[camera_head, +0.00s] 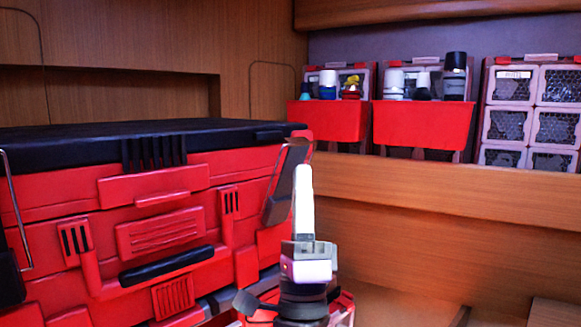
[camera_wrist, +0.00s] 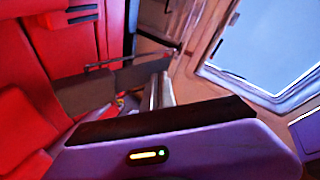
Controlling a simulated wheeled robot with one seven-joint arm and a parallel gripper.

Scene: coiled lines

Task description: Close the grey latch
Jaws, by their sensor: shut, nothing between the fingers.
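The red case (camera_head: 150,188) with a black lid stands at the left in the head view. The grey latch (camera_head: 281,196) is at its right front corner, tilted, with a thin wire loop beside it. In the wrist view the grey latch (camera_wrist: 95,90) and its wire cross the red case wall. My gripper (camera_head: 303,180) points upward just right of the latch, shut and empty. It partly overlaps the latch's edge in the head view, and I cannot tell whether they touch. My fingers (camera_wrist: 160,92) also show beside the latch's end in the wrist view.
Another dark latch (camera_head: 12,270) with a wire loop is at the case's left edge. A wooden ledge (camera_head: 440,195) runs behind on the right, with red bins (camera_head: 422,125) and clear drawers (camera_head: 530,110). The space right of my gripper looks open.

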